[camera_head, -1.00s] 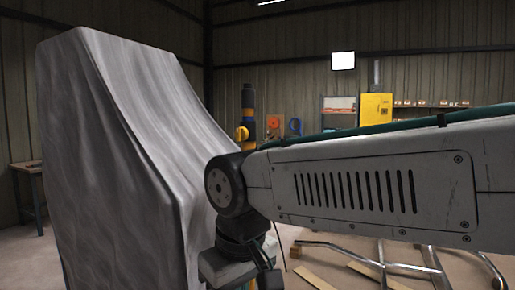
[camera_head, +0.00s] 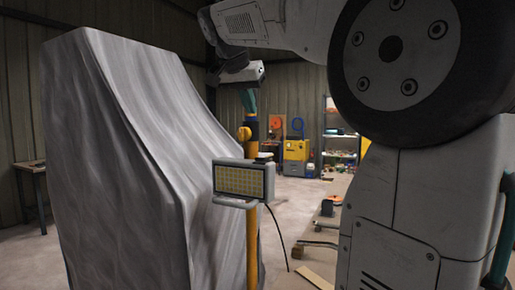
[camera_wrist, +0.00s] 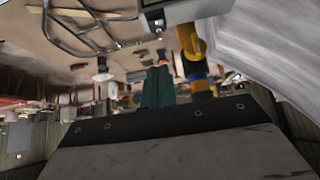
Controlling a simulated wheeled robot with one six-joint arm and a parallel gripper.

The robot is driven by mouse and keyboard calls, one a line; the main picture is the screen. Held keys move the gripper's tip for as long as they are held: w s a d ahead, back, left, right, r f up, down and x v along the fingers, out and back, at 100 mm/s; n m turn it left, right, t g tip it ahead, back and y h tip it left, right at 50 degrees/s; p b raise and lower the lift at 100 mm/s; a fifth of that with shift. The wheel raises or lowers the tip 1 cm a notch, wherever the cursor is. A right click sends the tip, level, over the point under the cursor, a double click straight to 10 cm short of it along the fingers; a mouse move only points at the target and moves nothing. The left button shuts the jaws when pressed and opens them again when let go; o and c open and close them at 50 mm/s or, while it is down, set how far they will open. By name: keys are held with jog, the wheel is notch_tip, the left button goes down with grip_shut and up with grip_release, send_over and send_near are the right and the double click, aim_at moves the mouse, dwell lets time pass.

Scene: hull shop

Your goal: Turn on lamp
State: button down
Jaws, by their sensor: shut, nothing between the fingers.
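The work lamp (camera_head: 243,180) has a grey frame around a dull yellow grid panel facing me. No bright glow shows on the panel. It is on a yellow pole (camera_head: 253,240) in the middle of the head view. My gripper (camera_head: 249,108) points down above and behind the lamp head, apart from it; its teal fingers are together and hold nothing. In the tilted wrist view the shut fingers (camera_wrist: 158,88) are at the centre, with the grey lamp housing (camera_wrist: 185,10) at the top edge beside the yellow pole parts. No switch can be made out.
A large grey draped shape (camera_head: 115,160) stands close on the lamp's left. A black cable (camera_head: 282,235) runs from the lamp to the floor. Shelves (camera_head: 340,135) and a yellow cabinet (camera_head: 297,150) stand at the back. My arm blocks the right side.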

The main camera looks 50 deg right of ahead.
send_over(262, 158)
jog(key=f, duration=0.8)
jog(key=shift+w+a, duration=0.3)
jog(key=shift+a, duration=0.05)
notch_tip(262, 158, down, 2)
jog(key=shift+a+f, duration=0.15)
jog(key=shift+f, duration=0.85)
